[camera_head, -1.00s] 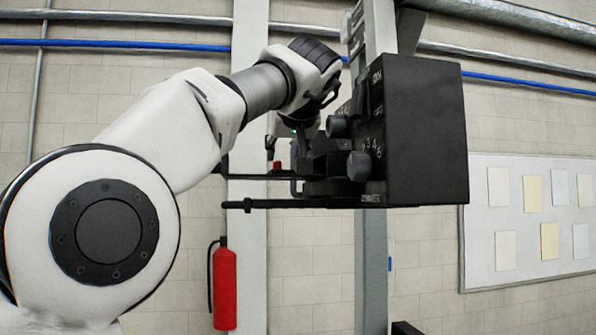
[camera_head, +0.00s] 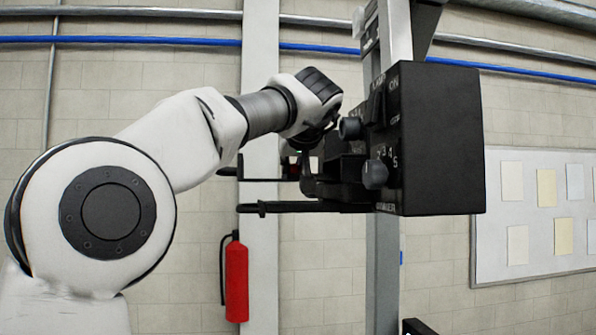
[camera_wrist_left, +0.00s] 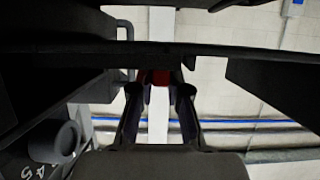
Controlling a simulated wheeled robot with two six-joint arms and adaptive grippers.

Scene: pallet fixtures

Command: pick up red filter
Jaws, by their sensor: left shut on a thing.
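The red filter (camera_wrist_left: 158,77) shows in the left wrist view as a small red patch between my left fingertips (camera_wrist_left: 160,88). The fingers are shut on it from both sides. A dark bar crosses just above it and hides part of it. In the head view my left gripper (camera_head: 306,165) is beside the left face of a black control box (camera_head: 435,140), at the dark brackets and rods. The filter is mostly hidden there. My right gripper is not in view.
The box hangs on a grey post (camera_head: 383,270) and has knobs (camera_head: 375,175) facing my arm. A thin black rod (camera_head: 290,207) juts left below the gripper. A red fire extinguisher (camera_head: 236,280) hangs on the wall. A notice board (camera_head: 535,215) is at the right.

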